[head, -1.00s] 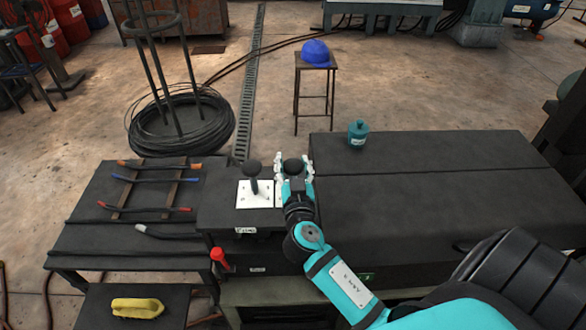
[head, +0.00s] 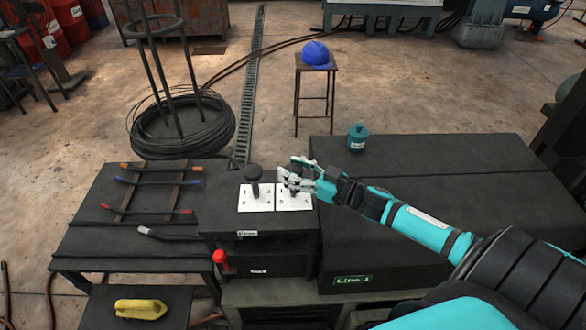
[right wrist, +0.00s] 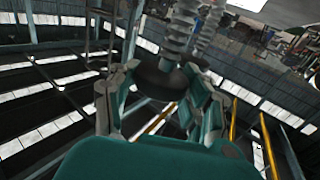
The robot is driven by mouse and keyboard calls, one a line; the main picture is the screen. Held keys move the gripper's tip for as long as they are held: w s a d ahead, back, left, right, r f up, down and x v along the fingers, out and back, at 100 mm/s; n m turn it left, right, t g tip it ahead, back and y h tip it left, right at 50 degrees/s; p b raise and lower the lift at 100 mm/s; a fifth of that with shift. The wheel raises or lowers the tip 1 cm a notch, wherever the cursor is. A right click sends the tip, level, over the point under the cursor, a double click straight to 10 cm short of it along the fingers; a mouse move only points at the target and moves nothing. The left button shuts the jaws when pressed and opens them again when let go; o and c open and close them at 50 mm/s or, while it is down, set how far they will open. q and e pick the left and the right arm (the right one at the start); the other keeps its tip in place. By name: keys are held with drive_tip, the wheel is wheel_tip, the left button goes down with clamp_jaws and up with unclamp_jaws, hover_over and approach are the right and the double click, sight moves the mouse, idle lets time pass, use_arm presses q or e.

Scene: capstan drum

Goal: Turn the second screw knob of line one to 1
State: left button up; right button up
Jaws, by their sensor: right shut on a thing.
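Two white numbered plates lie side by side on a dark box. The left plate (head: 256,199) carries a black ball-topped knob (head: 254,173). My right gripper (head: 298,177) is over the right plate (head: 293,201), its arm coming in from the right. It hides most of the second knob in the head view. In the right wrist view the fingers close around that dark round knob (right wrist: 158,80); its shaft shows beyond. I cannot read which number it points to. My left gripper is not in view.
A green "Line 1" label (head: 354,281) is on the box front. A teal canister (head: 357,138) stands on the wide dark bench top. A rack with coloured-handled rods is at left.

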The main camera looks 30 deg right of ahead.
drive_tip(key=shift+d+f+n+g+y+b, duration=0.2)
drive_tip(key=shift+n+g+y+b, duration=0.2)
drive_tip(key=shift+n+y, duration=0.25)
drive_tip(key=n+g+y+b, duration=0.5)
drive_tip(key=y+b, duration=0.1)
drive_tip(key=b, duration=0.1)
drive_tip(key=shift+a+g, duration=0.1)
drive_tip(key=shift+g, duration=0.3)
drive_tip(key=shift+r+n+g+y+b, duration=0.1)
drive_tip(key=shift+n+g+y+b, duration=0.55)
drive_tip(key=shift+n+g+b, duration=0.35)
drive_tip(key=shift+a, duration=0.1)
drive_tip(key=o, duration=1.2)
drive_tip(key=shift+c, duration=0.2)
drive_tip(key=v, duration=1.2)
